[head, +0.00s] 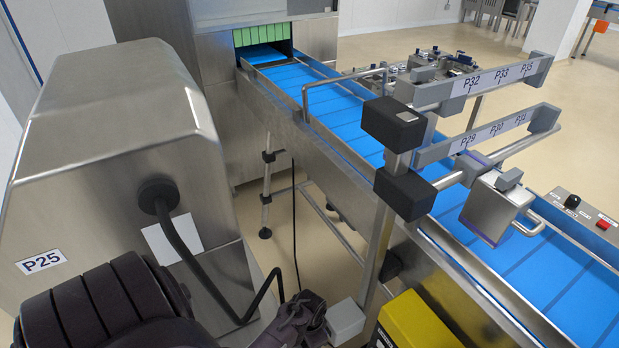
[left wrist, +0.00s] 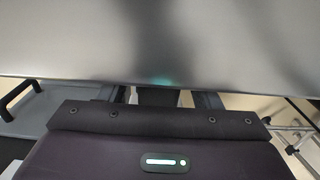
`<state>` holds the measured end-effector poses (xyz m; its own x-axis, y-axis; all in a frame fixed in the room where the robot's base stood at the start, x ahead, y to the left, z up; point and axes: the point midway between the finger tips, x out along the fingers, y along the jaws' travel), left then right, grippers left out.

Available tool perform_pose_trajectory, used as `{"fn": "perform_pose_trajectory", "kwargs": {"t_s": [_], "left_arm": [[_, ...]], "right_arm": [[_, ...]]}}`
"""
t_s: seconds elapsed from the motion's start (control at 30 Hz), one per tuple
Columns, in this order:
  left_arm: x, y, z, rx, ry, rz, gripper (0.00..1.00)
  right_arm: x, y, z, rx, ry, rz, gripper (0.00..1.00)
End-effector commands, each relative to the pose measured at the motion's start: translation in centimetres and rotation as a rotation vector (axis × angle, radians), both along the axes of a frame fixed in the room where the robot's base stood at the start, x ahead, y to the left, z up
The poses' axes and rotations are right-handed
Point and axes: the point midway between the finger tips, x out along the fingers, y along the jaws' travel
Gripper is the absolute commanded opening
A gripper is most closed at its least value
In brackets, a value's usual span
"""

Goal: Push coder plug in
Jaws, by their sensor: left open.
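A black round plug-like fitting (head: 158,195) with a black cable sits on the sloped steel housing labelled P25 (head: 110,130), at the left of the head view. Its cable bends down and then up to the right. I cannot tell for sure whether this is the coder plug. My left gripper (left wrist: 160,97) is open in the left wrist view, its fingers apart and partly hidden close to a plain steel surface (left wrist: 160,40). Nothing shows between the fingers. In the head view my dark left arm fills the lower left, and the fingertips cannot be made out. My right gripper is out of view.
A blue conveyor (head: 345,110) runs diagonally to the right. A post with black clamps (head: 395,123) and labelled bars (head: 490,85) stands beside it. A yellow box (head: 415,322) and a small grey box (head: 345,318) sit low in front. Open floor lies beyond the conveyor.

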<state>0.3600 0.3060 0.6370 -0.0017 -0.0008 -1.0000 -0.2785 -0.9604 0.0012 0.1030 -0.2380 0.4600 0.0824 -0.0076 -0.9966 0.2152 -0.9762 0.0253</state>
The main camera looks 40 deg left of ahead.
Motion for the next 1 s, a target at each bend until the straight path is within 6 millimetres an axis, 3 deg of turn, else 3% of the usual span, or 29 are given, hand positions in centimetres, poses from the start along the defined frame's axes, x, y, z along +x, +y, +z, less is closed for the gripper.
{"fn": "perform_pose_trajectory", "kwargs": {"t_s": [0.1, 0.23, 0.67, 0.83, 1.0], "left_arm": [[0.0, 0.0, -0.1, 0.001, -0.001, 0.000, 0.58], [0.0, 0.0, -0.1, 0.001, -0.001, 0.000, 0.57], [0.0, 0.0, 0.0, 0.001, -0.001, 0.001, 0.01], [0.4, -0.1, -0.1, 0.000, -0.002, 0.001, 0.00], [2.8, -0.8, -0.1, -0.001, -0.003, 0.000, 0.00]], "right_arm": [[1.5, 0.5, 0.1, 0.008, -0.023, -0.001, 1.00], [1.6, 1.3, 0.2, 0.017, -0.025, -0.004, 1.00], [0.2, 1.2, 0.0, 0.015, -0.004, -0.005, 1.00], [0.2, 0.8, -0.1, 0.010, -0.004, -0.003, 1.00], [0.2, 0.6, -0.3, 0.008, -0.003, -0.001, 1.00]]}}
